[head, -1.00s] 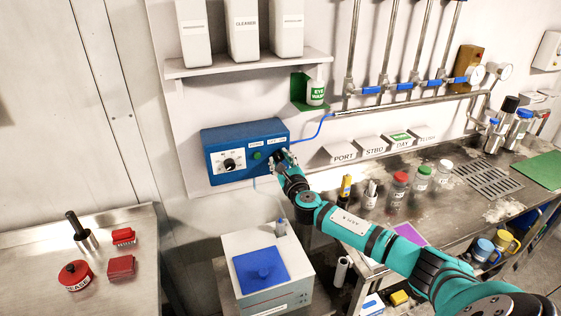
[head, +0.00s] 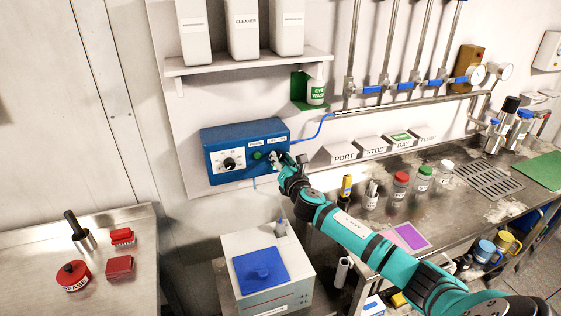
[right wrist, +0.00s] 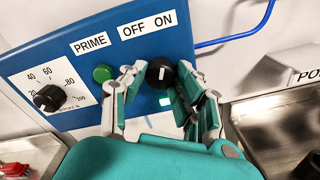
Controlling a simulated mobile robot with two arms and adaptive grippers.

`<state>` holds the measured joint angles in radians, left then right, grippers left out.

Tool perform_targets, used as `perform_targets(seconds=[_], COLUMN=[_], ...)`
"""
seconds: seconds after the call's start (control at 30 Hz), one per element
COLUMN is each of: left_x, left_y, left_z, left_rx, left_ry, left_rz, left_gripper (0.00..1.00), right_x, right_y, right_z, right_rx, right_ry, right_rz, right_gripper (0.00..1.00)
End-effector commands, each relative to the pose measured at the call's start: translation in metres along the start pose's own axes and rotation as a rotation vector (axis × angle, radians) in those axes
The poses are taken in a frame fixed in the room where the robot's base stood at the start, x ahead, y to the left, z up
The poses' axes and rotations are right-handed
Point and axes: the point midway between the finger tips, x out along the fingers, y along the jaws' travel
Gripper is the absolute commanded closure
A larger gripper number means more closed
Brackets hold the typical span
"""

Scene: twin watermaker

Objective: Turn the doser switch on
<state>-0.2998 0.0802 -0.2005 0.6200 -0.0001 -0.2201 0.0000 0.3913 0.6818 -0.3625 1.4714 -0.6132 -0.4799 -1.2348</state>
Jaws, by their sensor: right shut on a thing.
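The blue doser box (head: 215,165) is on the wall, with a black doser switch knob at its right end. In the right wrist view the doser switch (right wrist: 161,72) sits under the OFF and ON labels. Its white mark points up in the picture, toward ON. A small pale green light (right wrist: 165,101) shows just below it. My right gripper (head: 276,157) is at the switch; in the right wrist view its fingers (right wrist: 160,80) are shut on the knob from both sides. My left gripper is not in view.
A green PRIME button (right wrist: 103,73) and a dial (right wrist: 49,98) are left of the switch. A shelf of white bottles (head: 245,65) is above. A blue tube (head: 318,132) leaves the box's right side. A white machine with a blue lid (head: 261,266) stands below.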

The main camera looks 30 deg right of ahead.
Motion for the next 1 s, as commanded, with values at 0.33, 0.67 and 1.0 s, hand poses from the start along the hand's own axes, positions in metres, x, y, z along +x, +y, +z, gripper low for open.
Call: perform_targets(seconds=[0.33, 0.67, 1.0], left_x=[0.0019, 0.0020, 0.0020], left_y=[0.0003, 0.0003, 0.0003], left_z=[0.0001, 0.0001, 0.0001], left_rx=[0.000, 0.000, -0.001], left_ry=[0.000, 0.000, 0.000], left_rz=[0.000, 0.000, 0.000], left_gripper=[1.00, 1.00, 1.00], right_x=[-0.0001, -0.0001, -0.0001], right_y=[-0.0006, -0.0006, -0.0006], right_z=[-0.0006, -0.0005, -0.0006], right_rx=[0.125, 0.142, 0.141], right_ry=[0.005, 0.005, 0.005], right_rz=[0.000, 0.000, 0.000], right_gripper=[1.00, 1.00, 0.49])
